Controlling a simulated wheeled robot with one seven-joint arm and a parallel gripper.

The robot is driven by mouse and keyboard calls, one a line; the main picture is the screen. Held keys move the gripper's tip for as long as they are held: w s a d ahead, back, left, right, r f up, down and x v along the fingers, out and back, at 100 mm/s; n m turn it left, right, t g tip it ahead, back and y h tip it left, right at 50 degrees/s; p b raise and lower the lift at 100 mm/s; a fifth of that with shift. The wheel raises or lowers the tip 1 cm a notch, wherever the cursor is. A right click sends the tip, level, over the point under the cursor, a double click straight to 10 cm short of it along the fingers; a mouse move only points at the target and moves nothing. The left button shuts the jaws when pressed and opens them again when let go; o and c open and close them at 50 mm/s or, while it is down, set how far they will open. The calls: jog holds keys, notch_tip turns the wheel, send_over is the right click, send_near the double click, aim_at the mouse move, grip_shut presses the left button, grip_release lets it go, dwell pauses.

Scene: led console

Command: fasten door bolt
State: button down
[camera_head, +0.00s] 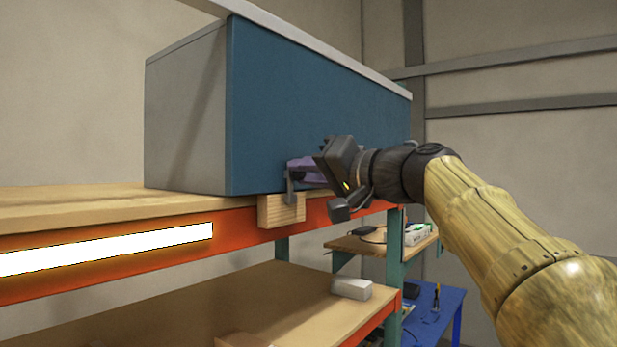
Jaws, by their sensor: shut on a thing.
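A blue-fronted cabinet (310,110) with grey sides stands on a wooden shelf top. A purple bolt piece (302,165) is at the lower part of the blue door, with a grey metal part (290,186) hanging down from it. Below it a small wooden block (281,209) is fixed to the orange shelf edge. My gripper (325,172) is at the purple bolt piece, shut on it, coming from the right. The gripper's body hides part of the bolt and the door behind it. I cannot tell whether the grey part touches the block.
An orange beam with a bright light strip (110,248) runs along the shelf front. A lower wooden shelf (290,300) holds a grey box (351,288). A blue table (432,310) and a small shelf with items (420,235) stand behind. A pale bar (300,35) runs along the cabinet's top.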

jog(key=shift+w+f, duration=0.1)
jog(key=shift+f, duration=0.25)
jog(key=c, duration=1.6)
grip_release()
jog(key=o, duration=0.3)
jog(key=shift+w+d, duration=0.1)
jog(key=shift+d, duration=0.05)
jog(key=shift+s+r, duration=0.1)
jog(key=shift+s, duration=0.1)
jog(key=b+v, duration=0.6)
jog(key=v, duration=1.1)
